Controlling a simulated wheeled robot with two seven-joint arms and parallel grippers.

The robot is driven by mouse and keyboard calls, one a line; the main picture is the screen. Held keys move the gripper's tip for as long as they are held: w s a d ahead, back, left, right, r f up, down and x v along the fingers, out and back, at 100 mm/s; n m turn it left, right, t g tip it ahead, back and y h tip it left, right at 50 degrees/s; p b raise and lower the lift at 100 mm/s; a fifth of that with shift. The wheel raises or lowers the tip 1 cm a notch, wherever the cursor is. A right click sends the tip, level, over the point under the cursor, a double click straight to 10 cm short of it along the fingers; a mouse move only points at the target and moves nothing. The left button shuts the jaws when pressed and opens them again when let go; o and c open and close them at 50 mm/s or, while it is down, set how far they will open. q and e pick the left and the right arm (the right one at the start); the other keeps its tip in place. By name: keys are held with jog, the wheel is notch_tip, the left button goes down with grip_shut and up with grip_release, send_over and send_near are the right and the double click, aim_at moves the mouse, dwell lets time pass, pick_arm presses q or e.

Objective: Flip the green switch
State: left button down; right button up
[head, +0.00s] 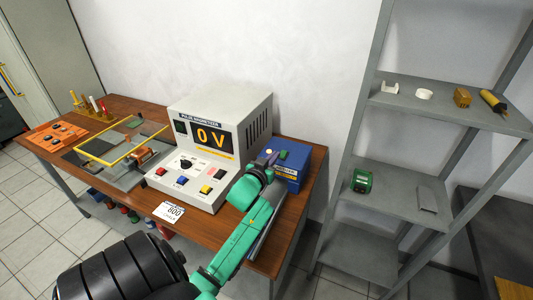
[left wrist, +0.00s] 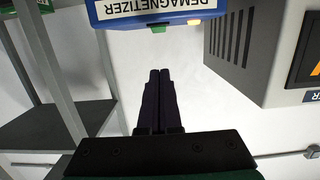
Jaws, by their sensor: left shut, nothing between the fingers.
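The blue demagnetizer box (head: 288,177) stands on the wooden table, just right of the grey magnetizer. A small green switch (head: 283,155) sits on its top. In the left wrist view the picture is upside down; the blue box (left wrist: 155,8) is at the top edge, with the green switch (left wrist: 157,31) jutting from it. My left gripper (head: 270,157) is beside the box in the head view, its arm hiding part of the box front. In the wrist view its dark fingers (left wrist: 158,74) are shut, empty and apart from the switch. My right gripper is not in view.
The grey magnetizer (head: 221,100) reads 0 V and has several coloured controls on its front. A card marked 600 (head: 170,212) lies at the table's front edge. A grey shelf rack (head: 400,205) stands to the right. An orange board (head: 57,134) lies at far left.

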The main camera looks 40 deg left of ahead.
pick_arm(q)
jog(key=v, duration=0.5)
jog(key=shift+s+f+b, duration=0.2)
jog(key=shift+f+b, duration=0.2)
jog(key=shift+w+f, duration=0.1)
